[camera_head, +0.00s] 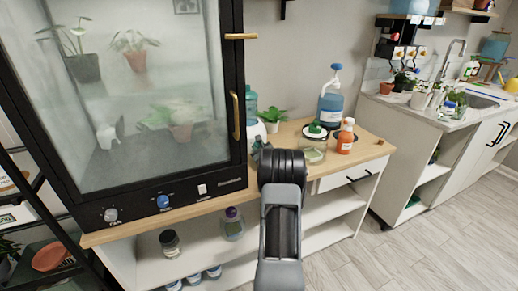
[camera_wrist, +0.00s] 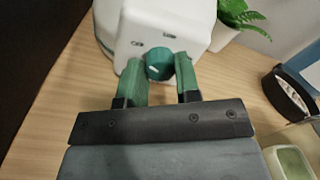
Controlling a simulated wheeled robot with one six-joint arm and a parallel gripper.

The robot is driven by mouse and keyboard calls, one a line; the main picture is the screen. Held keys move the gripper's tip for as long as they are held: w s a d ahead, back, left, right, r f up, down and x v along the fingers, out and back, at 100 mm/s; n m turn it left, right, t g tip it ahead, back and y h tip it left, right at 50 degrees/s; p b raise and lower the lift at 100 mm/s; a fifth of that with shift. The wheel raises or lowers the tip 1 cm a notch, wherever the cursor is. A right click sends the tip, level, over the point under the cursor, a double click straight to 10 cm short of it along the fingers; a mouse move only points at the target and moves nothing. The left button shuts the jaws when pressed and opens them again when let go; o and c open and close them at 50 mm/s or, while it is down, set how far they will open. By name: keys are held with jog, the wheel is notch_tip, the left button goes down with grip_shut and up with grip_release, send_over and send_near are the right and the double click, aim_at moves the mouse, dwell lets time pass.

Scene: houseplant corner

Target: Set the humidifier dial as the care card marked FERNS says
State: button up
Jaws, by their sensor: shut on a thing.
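The humidifier is a white body (camera_wrist: 195,22) at the top of the wrist view. In the head view its blue-green tank (camera_head: 251,97) shows beside the glass cabinet, with its lower part mostly hidden by my arm. Its teal dial (camera_wrist: 158,66) is on the front face, with small markings above it; one seems to read OFF, another LOW. My gripper (camera_wrist: 158,72) has its two green fingers on either side of the dial, shut on it. Where the dial points is unclear. No care card marked FERNS is readable in either view.
The glass cabinet (camera_head: 130,90) with knobs stands to the left. A potted plant (camera_head: 272,117), a glass jar (camera_head: 314,148), an orange bottle (camera_head: 345,137) and a blue bottle (camera_head: 329,103) stand close by on the wooden top (camera_head: 372,150). Open floor (camera_head: 400,250) lies at right.

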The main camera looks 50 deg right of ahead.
jog(key=m, duration=0.4)
jog(key=shift+b, duration=0.4)
jog(key=m, duration=0.3)
jog(key=shift+m, duration=0.3)
jog(key=m+p, duration=0.1)
jog(key=m, duration=0.2)
jog(key=shift+r+g+y, duration=0.15)
jog(key=shift+g+y, duration=0.15)
jog(key=m+p, duration=0.1)
jog(key=m, duration=0.2)
jog(key=shift+d+m+p, duration=0.1)
jog(key=shift+m+p, duration=0.2)
jog(key=shift+m, duration=0.1)
jog(key=m+p, duration=0.2)
jog(key=m, duration=0.3)
jog(key=shift+s+y, duration=0.1)
jog(key=shift+y, duration=0.3)
jog(key=m+p, duration=0.3)
jog(key=m, duration=0.2)
jog(key=shift+d+t, duration=0.1)
jog(key=shift+t, duration=0.3)
jog(key=shift+m, duration=0.4)
jog(key=o, duration=0.9)
